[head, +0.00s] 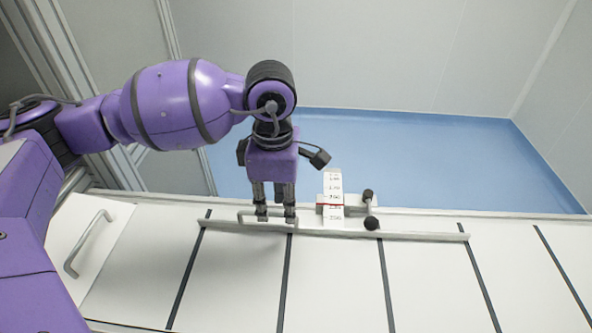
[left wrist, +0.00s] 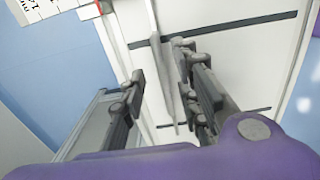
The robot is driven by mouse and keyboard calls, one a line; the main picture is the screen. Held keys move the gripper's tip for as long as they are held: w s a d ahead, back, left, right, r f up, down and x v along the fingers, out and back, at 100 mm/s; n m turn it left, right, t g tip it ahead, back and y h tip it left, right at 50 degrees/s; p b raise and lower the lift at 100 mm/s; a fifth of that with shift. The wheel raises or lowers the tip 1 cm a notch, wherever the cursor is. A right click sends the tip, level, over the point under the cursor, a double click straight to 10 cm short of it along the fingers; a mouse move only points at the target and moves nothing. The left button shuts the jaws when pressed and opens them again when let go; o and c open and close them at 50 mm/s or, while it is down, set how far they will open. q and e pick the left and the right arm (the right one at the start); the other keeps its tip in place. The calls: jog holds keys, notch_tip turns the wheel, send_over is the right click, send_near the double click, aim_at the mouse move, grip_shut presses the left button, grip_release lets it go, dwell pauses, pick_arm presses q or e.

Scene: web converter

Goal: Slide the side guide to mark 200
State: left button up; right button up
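The side guide (head: 340,233) is a long thin grey rail lying across the white table. A flat loop-shaped handle (head: 246,222) is on its left part. My left gripper (head: 275,215) points down at this handle, with its two fingers apart. In the left wrist view, the fingers (left wrist: 160,95) stand on either side of a thin upright plate, with gaps visible. A white scale (head: 333,185) with printed marks and a red line stands behind the rail; its digits are too small to read surely. My right gripper is not in view.
A lever with two black knobs (head: 370,209) stands right of the scale, close to the rail. Dark stripes (head: 387,285) cross the white table (head: 335,285). A grey handle (head: 85,245) sits on a white panel at the left. Blue floor lies behind; the table's front is clear.

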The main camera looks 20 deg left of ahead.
aim_at(279, 225)
pick_arm(q)
jog(key=shift+f, duration=3.2)
grip_shut()
jog(key=shift+s+d+r+p, duration=0.1)
jog(key=shift+s+d+p, duration=0.1)
jog(key=shift+s, duration=0.35)
jog(key=shift+s+d+p, duration=0.15)
jog(key=shift+s+p, duration=0.05)
jog(key=shift+s, duration=0.35)
grip_release()
notch_tip(279, 225, up, 12)
